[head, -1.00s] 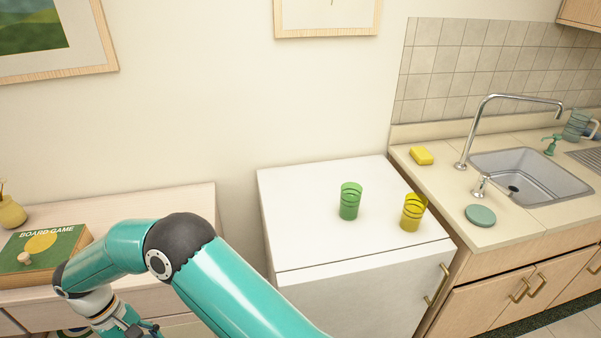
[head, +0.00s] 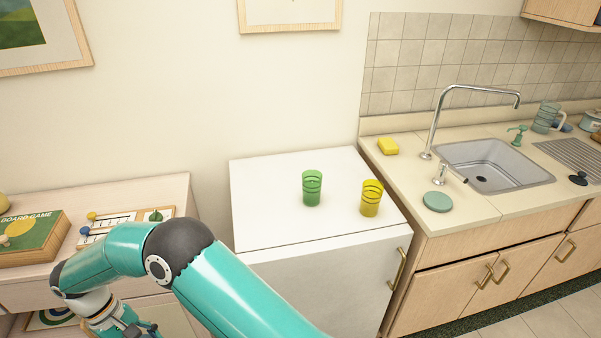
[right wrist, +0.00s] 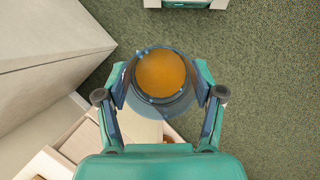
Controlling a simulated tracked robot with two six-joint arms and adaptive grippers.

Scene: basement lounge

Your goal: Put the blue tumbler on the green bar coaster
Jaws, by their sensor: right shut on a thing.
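My right gripper (right wrist: 160,92) is shut on the blue tumbler (right wrist: 172,108), seen from above in the right wrist view. The tumbler looks orange inside, and its blue rim shows between the fingers above green carpet. In the head view my arm reaches from the bottom middle to the lower left; its gripper (head: 138,329) is cut off by the bottom edge, and the tumbler cannot be made out there. A flat green disc that looks like the bar coaster (head: 437,201) lies bare on the counter, left of the sink, far right of the gripper. My left gripper is not seen.
A green tumbler (head: 312,188) and a yellow tumbler (head: 371,198) stand on the white cabinet (head: 270,215). A yellow sponge (head: 388,146), a tap (head: 433,120) and a sink (head: 490,170) are on the counter. A board game box (head: 30,238) lies on the left cabinet.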

